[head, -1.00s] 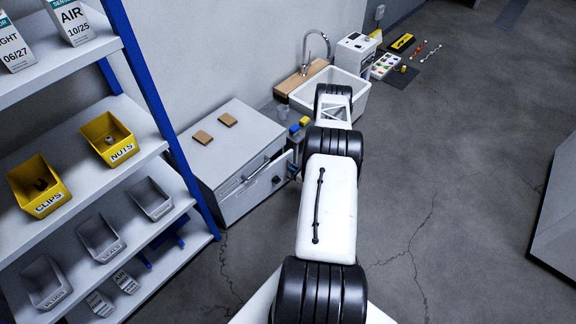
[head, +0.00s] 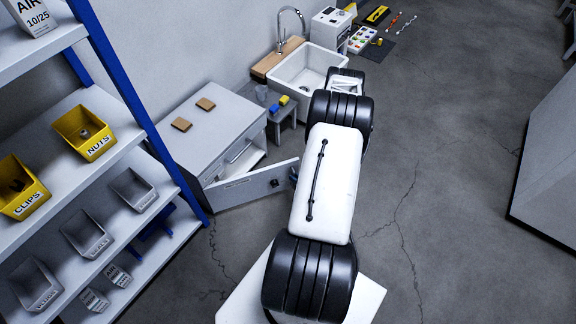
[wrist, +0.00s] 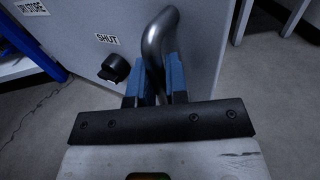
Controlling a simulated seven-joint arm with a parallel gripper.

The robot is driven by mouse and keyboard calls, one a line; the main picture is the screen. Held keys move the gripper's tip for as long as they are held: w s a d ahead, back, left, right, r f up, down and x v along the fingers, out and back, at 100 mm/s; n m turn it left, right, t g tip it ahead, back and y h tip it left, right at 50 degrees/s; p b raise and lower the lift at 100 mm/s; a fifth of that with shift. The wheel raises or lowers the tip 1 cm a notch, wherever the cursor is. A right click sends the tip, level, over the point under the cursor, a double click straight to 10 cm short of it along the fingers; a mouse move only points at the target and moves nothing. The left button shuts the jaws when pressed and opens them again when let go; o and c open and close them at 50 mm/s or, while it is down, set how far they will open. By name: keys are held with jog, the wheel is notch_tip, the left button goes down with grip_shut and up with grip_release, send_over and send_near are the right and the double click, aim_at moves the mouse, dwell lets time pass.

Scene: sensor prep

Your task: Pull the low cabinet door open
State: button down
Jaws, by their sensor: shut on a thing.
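The low cabinet (head: 215,125) stands against the wall in the head view. Its grey door (head: 250,187) is swung well out from the front, and part of the interior shows behind it. In the wrist view the door (wrist: 85,35) carries a "SHUT" label, a black knob (wrist: 115,69) and a curved metal handle (wrist: 160,45). The blue fingers of my gripper (wrist: 155,85) are on either side of the handle and shut on it. In the head view my gripper is mostly hidden by my arm at the door's free edge.
A shelf rack (head: 135,90) with yellow and grey bins stands at the left. A small stool (head: 283,115) with blue and yellow blocks and a sink (head: 300,72) are beyond the cabinet. A large grey block (head: 550,150) is at the right. Floor between is clear.

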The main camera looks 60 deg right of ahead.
jog(key=s+a+m+h, duration=0.1)
jog(key=s+a, duration=0.4)
jog(key=a, duration=0.5)
jog(key=s+a+m+h, duration=0.1)
jog(key=s+a+h, duration=0.1)
jog(key=s+a, duration=0.4)
jog(key=s+a+m+g+h, duration=0.1)
jog(key=s+a, duration=0.4)
jog(key=a, duration=0.8)
jog(key=shift+s+a+h, duration=0.2)
jog(key=shift+a+h, duration=0.2)
jog(key=shift+h, duration=0.1)
jog(key=c, duration=1.1)
grip_release()
jog(key=shift+c, duration=0.2)
jog(key=shift+s, duration=0.3)
jog(key=v, duration=0.6)
jog(key=shift+s, duration=0.25)
jog(key=shift+s+a, duration=0.25)
jog(key=shift+s, duration=0.05)
